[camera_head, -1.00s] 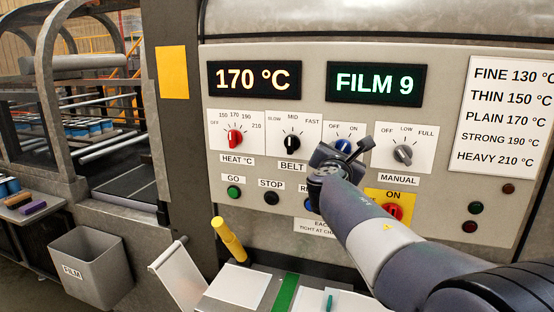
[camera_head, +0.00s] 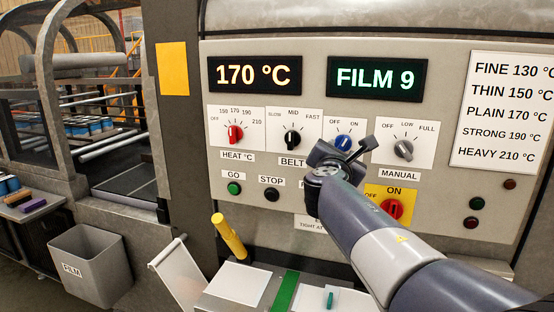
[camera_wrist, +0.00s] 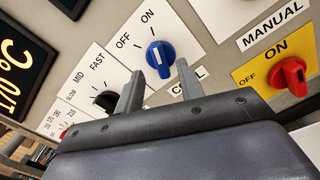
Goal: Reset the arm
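My gripper (camera_head: 340,155) is in front of the control panel, just below the blue OFF/ON knob (camera_head: 343,142). In the wrist view my gripper (camera_wrist: 158,86) has its two fingers spread, with nothing between them. The blue knob (camera_wrist: 160,57) shows beyond the fingertips and appears apart from them. My forearm reaches in from the lower right. My wrist hides part of the panel's lower row of buttons and labels.
The panel carries a red heat knob (camera_head: 235,133), a black belt knob (camera_head: 292,139), a grey manual knob (camera_head: 404,149) and a red ON/OFF switch (camera_head: 392,210). Displays read 170 °C and FILM 9. A yellow handle (camera_head: 229,238) stands below. A film bin (camera_head: 92,268) is at lower left.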

